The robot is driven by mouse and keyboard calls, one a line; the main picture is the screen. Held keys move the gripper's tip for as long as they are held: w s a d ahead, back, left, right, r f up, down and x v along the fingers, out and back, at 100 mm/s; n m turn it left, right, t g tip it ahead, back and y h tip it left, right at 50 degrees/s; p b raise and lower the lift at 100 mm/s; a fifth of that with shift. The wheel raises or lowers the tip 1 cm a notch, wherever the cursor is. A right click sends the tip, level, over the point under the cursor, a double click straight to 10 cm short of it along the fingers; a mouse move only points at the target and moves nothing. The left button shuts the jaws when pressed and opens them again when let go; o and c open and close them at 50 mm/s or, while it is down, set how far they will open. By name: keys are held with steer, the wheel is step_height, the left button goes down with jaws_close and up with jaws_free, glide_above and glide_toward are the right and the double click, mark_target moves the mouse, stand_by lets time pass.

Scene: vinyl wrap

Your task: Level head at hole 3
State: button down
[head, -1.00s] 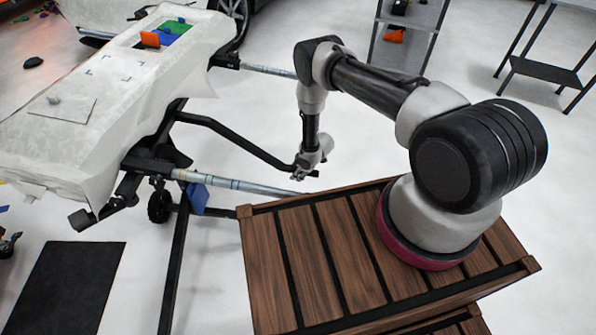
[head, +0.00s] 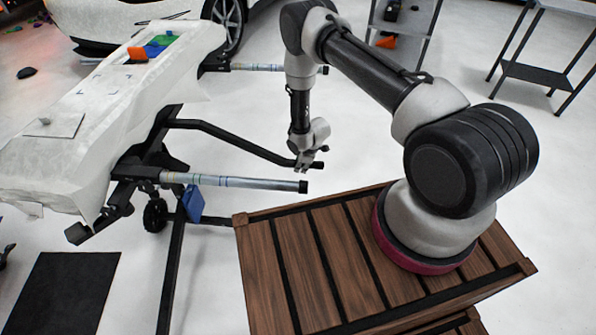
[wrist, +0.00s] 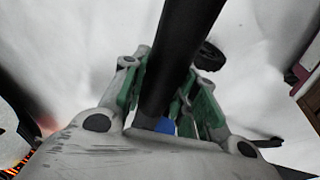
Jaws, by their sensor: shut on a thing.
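The stand's head (head: 150,150) carries a long panel (head: 60,155) wrapped in pale film, at the left of the head view. Two silver bars with dark ends, a near one (head: 235,182) and a far one (head: 275,68), stick out to the right. A bent black lever (head: 235,142) runs from the head to my gripper (head: 310,165). In the wrist view a black bar (wrist: 180,60) lies between the green-padded fingers of my gripper (wrist: 170,100), which is shut on it. The head's holes and any pin are too small or hidden to tell.
My arm stands on a brown slatted deck (head: 300,265). A blue piece (head: 193,203) hangs by the near bar. A caster (head: 155,215), a black mat (head: 65,290), a car (head: 150,15) and grey shelves (head: 405,30) surround open white floor.

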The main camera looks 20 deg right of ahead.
steer(key=c, duration=1.1)
jaws_free()
steer(key=v, duration=1.2)
